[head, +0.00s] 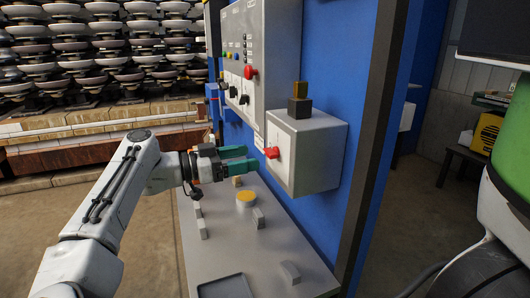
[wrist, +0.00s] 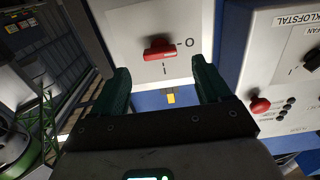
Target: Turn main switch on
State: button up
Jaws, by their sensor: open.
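The main switch is a red rotary handle (head: 272,152) on the front of a light grey box (head: 307,150) on the blue panel. In the wrist view the red handle (wrist: 160,52) lies sideways, in line with the "O" mark at its right. The "I" mark is below it. My gripper (head: 252,160) has green fingers, open and empty, just in front of the handle with a gap in between. In the wrist view my gripper (wrist: 160,78) has one finger on each side of the handle's line, not touching it.
A control panel (head: 241,60) with a red button (head: 250,71) and knobs is left of the box. Insulator stacks (head: 95,50) stand behind. A black-and-yellow block (head: 299,100) sits on the box.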

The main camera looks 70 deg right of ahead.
aim_at(266, 154)
jog(key=x, duration=0.5)
jog(key=shift+s+d+p, duration=0.25)
jog(key=shift+p, duration=0.1)
jog(key=c, duration=1)
